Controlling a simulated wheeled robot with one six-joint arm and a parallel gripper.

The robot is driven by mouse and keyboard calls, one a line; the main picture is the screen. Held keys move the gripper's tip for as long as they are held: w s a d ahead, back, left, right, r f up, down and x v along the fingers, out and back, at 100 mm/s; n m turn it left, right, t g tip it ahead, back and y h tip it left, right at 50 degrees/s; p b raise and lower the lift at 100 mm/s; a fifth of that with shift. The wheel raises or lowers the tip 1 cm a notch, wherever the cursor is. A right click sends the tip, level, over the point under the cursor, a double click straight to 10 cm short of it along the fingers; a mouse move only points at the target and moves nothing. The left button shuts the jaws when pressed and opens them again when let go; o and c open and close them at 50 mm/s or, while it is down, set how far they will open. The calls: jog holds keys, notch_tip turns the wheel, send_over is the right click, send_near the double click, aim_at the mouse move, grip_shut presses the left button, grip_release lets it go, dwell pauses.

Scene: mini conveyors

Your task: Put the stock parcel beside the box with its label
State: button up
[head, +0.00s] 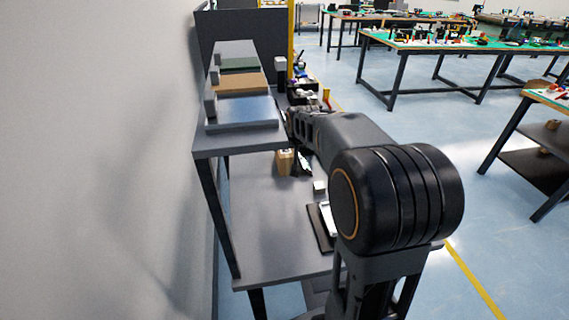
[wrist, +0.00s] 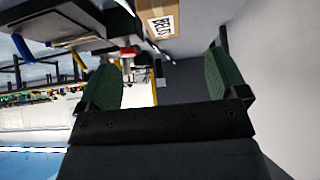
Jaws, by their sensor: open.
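My gripper (wrist: 160,78) is open in the wrist view, with its two green-padded fingers wide apart and nothing held between them. A brown cardboard box (wrist: 158,18) with a white label reading "BELTS" shows at the top of that view, beyond the fingers. In the head view a small brown box (head: 285,162) stands on the bench below the raised shelf, close to my arm's far end. I cannot tell which box is the stock parcel. My fingertips are not clear in the head view.
A small pale block (head: 319,187) and a dark-edged tray (head: 316,228) lie on the lower bench (head: 262,245). The bench's near left part is bare. A wall runs along the left.

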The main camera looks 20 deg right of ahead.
aim_at(284, 157)
jog(key=shift+t, duration=0.6)
jog(key=x, duration=1.4)
jog(key=shift+w+d+r, duration=0.15)
jog(key=shift+w+d, duration=0.15)
jog(key=shift+w, duration=0.25)
jog(key=c, duration=1.2)
jog(key=shift+r, duration=0.1)
jog(key=shift+c, duration=0.2)
